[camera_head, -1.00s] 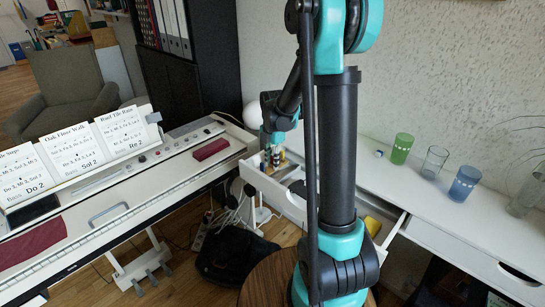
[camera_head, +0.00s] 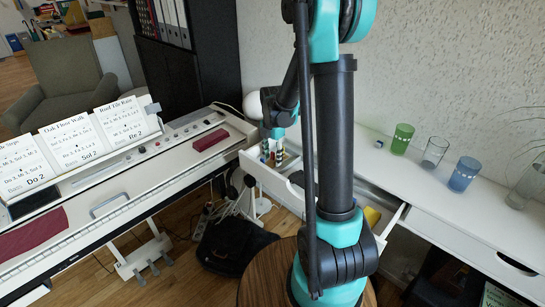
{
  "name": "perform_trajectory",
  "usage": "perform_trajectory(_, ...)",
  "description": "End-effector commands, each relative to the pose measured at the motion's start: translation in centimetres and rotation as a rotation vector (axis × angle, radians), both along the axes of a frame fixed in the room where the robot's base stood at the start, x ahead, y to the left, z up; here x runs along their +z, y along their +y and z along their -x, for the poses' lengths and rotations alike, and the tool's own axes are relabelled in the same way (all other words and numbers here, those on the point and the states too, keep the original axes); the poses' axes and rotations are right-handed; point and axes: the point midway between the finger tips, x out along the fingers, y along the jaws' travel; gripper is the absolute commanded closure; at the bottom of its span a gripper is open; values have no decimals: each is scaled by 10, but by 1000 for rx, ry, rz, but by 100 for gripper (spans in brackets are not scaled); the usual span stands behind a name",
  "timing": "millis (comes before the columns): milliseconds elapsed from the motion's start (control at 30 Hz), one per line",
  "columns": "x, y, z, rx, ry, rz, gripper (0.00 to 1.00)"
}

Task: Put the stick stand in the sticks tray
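My gripper (camera_head: 273,142) hangs at the end of my arm, over the back left part of the open white drawer (camera_head: 268,180). It is small and dark in this view, and its fingers are hard to make out. Small coloured upright items (camera_head: 279,151) show right at the gripper, one banded and one blue. I cannot tell whether they are held or stand in the drawer, nor which is the stick stand. The sticks tray cannot be singled out; my arm hides much of the drawer.
A green glass (camera_head: 402,139), a clear glass (camera_head: 434,152) and a blue glass (camera_head: 464,174) stand on the white desk (camera_head: 420,190). The piano (camera_head: 120,195) with music sheets is at left. A dark red case (camera_head: 209,140) lies on it. A yellow item (camera_head: 372,217) is in the drawer.

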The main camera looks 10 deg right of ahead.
Motion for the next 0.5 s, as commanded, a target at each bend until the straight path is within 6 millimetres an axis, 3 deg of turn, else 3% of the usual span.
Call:
perform_trajectory(233,2,0,0,0,0,0,55)
perform_trajectory(500,19,0,0,0,0,0,55)
